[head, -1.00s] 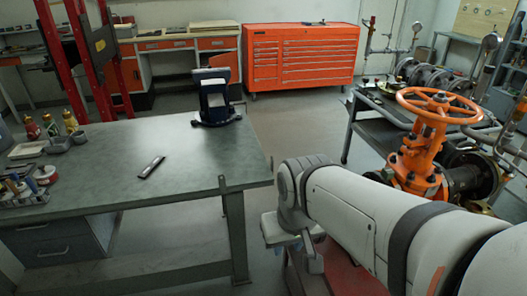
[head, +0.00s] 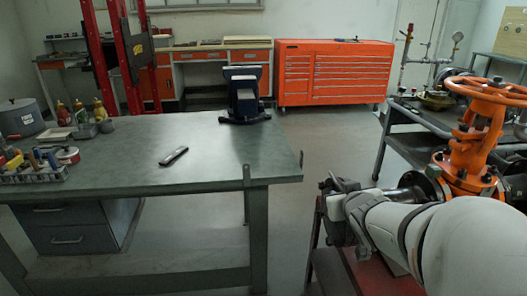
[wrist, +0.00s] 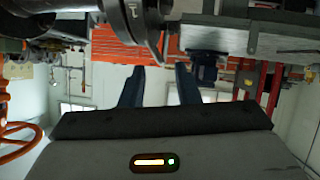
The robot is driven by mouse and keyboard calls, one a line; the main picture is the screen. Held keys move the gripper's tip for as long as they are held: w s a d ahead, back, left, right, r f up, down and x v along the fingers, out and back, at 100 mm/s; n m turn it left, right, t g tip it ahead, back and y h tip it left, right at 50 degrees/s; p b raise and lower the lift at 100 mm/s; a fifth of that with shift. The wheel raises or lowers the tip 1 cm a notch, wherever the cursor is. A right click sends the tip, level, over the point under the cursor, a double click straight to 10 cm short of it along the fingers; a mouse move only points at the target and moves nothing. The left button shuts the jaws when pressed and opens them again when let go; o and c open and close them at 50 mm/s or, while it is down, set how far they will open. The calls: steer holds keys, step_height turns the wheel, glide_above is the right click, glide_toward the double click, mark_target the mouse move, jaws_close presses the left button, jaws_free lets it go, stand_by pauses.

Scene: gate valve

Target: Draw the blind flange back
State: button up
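The orange gate valve (head: 467,160) with its spoked handwheel (head: 490,90) stands at the right in the head view. A short grey pipe (head: 411,183) runs left from it behind my arm. The wrist view is upside down; at its top is a grey metal disc (wrist: 150,25), apparently the blind flange, beside a metal cylinder. It lies off to the side of my fingers, not between them. My gripper (wrist: 158,85) is open and empty, its two dark fingers apart. In the head view my wrist hides the pipe's left end, so I cannot tell whether anything touches.
The green-topped workbench (head: 120,165) stands at the left with its corner near my gripper. A dark blue stand (head: 245,95) and a small dark device (head: 173,156) rest on it. A grey cart (head: 400,145) stands behind the valve. Floor is clear before the orange cabinet (head: 333,75).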

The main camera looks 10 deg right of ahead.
mark_target(333, 179)
steer(key=f+t+b, duration=0.1)
steer(key=w+d+t+b, duration=0.1)
steer(key=b, duration=0.1)
steer(key=w+f+t+b, duration=0.1)
steer(key=shift+w+d+f+n+t+y+b, duration=0.1)
steer(key=shift+d+f+n+t+y+b, duration=0.2)
steer(key=shift+n+t+b, duration=0.1)
steer(key=shift+n+t+y, duration=0.5)
steer(key=shift+t+y, duration=0.2)
steer(key=shift+t, duration=0.1)
steer(key=w+b, duration=0.1)
steer(key=w, duration=0.3)
steer(key=w+b, duration=0.2)
steer(key=w, duration=0.2)
steer(key=shift+a+r, duration=0.15)
steer(key=shift+r, duration=0.05)
